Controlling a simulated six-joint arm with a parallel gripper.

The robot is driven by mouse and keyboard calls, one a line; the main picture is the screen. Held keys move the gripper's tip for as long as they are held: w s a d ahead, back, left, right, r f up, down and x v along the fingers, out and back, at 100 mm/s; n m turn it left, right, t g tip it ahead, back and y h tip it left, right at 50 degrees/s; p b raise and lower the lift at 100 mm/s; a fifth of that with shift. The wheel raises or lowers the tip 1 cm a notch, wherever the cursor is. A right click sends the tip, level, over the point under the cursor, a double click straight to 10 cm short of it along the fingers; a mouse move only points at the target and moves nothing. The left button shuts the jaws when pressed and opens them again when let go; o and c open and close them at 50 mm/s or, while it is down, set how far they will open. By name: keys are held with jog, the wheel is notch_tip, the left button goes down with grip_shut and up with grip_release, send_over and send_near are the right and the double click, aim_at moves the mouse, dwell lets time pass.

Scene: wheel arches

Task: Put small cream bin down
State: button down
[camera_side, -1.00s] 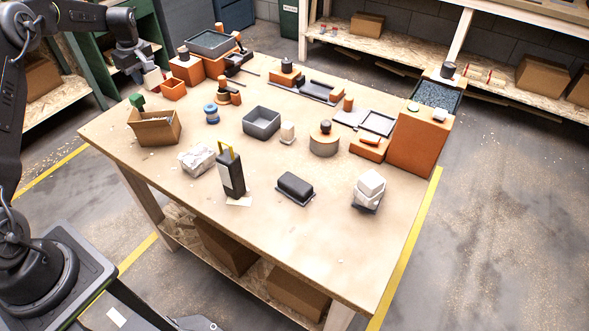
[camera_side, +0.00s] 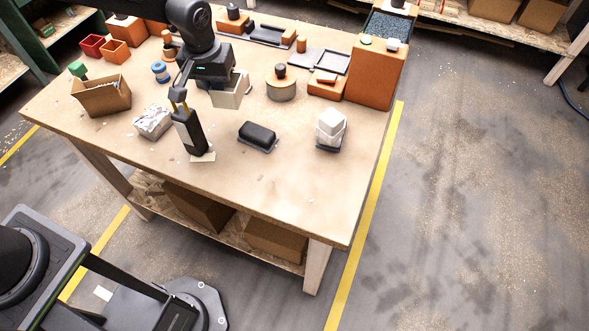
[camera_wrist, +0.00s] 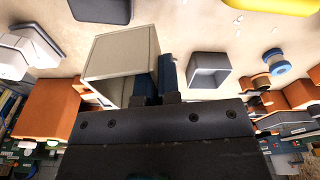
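The small cream bin (camera_side: 230,95) is in my gripper, in front of the dark wrist in the side view. In the wrist view the cream bin (camera_wrist: 122,62) fills the left centre, and my gripper (camera_wrist: 160,78) is shut on one of its walls. The bin appears to be held above the table (camera_side: 285,185); the exact gap under it is unclear. In the side view my arm covers the fingertips and the tabletop behind them.
A grey bin (camera_wrist: 208,72) stands close by in the wrist view. A dark upright block (camera_side: 188,135) with yellow prongs, a black box (camera_side: 257,136), a round wooden piece (camera_side: 281,90) and a white stack (camera_side: 330,128) surround the spot. The table's front is mostly clear.

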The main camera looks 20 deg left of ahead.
jog(key=s+d+m, duration=0.3)
jog(key=s+d, duration=0.2)
jog(key=d, duration=0.2)
send_over(285, 171)
jog(key=f, duration=0.7)
jog(key=shift+s+a, duration=0.1)
jog(key=shift+s, duration=0.15)
jog(key=shift+f, duration=2.05)
jog(key=shift+f, duration=0.15)
jog(key=c, duration=1.3)
grip_release()
jog(key=shift+c, duration=0.2)
